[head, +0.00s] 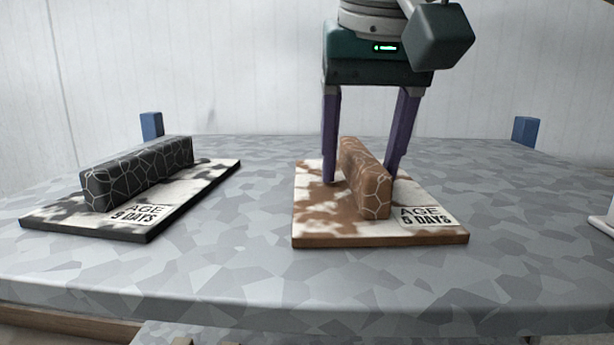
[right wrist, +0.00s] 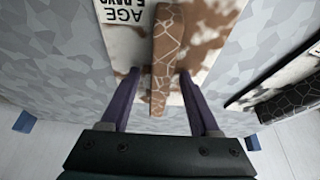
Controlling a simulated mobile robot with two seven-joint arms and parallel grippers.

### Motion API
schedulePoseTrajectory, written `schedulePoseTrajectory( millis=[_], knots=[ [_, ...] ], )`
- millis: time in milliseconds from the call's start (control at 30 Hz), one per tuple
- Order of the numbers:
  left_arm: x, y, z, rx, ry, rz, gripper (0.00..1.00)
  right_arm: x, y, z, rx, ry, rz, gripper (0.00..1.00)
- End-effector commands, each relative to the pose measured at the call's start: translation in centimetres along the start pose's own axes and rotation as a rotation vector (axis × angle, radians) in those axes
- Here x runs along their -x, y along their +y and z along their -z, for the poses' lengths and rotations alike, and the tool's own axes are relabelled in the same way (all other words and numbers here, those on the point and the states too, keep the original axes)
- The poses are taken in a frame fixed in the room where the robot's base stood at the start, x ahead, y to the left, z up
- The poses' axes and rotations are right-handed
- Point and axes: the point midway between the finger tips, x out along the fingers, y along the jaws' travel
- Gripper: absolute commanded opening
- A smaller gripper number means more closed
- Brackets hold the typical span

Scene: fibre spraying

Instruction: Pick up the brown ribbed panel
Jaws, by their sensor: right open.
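My right gripper (head: 360,176) is open, pointing down from above, with one purple finger on each side of the rib. Gaps show between the fingers and the rib in the right wrist view (right wrist: 160,80). I cannot tell whether the fingertips touch the panel. My left gripper is not in view.
A black ribbed panel (head: 150,232) with a black rib (head: 135,175) lies to the left on the grey table (head: 250,285). Blue blocks stand at the back left (head: 151,125) and back right (head: 526,131). The table between the panels is clear. A white object (head: 603,222) shows at the right edge.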

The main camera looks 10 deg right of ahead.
Motion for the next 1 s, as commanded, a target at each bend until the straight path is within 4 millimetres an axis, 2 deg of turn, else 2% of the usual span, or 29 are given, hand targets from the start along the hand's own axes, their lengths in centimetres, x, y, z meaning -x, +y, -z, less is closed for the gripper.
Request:
schedulePoseTrajectory(
  millis=[67, 600, 1000],
  knots=[
    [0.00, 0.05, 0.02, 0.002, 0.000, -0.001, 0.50, 0.01, 0.01, 0.01, 0.000, 0.000, 0.000, 0.59],
    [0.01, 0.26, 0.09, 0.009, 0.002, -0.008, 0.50, 0.03, 0.03, 0.05, 0.000, 0.000, 0.000, 0.00],
    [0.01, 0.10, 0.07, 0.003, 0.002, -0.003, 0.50, 0.03, 0.04, 0.06, -0.001, 0.000, 0.000, 0.00]
  ],
)
